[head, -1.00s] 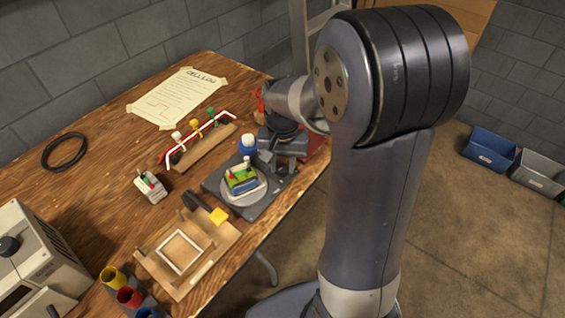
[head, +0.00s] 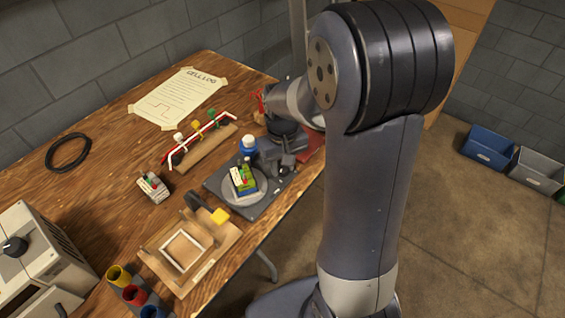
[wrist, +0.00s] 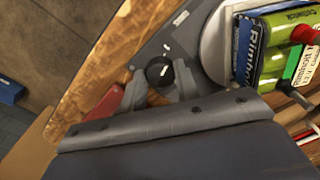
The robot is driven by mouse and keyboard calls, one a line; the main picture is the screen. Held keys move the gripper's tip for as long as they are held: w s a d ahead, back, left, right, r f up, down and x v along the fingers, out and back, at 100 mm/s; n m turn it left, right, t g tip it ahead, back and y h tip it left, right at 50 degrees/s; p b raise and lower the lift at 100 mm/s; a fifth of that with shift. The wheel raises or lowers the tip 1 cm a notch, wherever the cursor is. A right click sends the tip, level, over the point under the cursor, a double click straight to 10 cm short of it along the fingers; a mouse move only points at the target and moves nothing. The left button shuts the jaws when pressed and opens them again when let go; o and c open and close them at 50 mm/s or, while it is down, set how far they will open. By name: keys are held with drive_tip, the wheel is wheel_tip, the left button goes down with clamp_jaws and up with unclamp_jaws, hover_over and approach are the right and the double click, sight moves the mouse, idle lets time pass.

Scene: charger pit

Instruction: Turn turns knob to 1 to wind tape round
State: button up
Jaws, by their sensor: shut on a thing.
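My gripper (head: 284,161) is shut on the small black knob (wrist: 158,70) at the right end of a dark grey winder base (head: 262,202). In the wrist view the two grey fingers flank the knob (wrist: 160,84), whose white pointer mark shows on top. The knob's number marks are too small to read. On the base, a round grey turntable (head: 236,201) carries a pack of green and blue cells (head: 243,180) with a pale label and a red cap. The pack also shows in the wrist view (wrist: 275,55). A white and blue round item (head: 249,147) stands behind the turntable.
A red item (head: 312,147) sits close to my gripper. The table edge runs just in front of the base.

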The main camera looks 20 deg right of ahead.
sight(283, 168)
drive_tip(key=o, duration=1)
drive_tip(key=shift+c, duration=0.2)
wheel_tip(283, 168, up, 11)
drive_tip(key=p, duration=0.1)
drive_tip(key=shift+p, duration=0.4)
drive_tip(key=shift+f, duration=0.15)
wheel_tip(283, 168, down, 11)
drive_tip(key=shift+b, duration=1)
drive_tip(key=shift+m+b, duration=0.3)
drive_tip(key=shift+m, duration=0.8)
drive_tip(key=shift+r, duration=0.2)
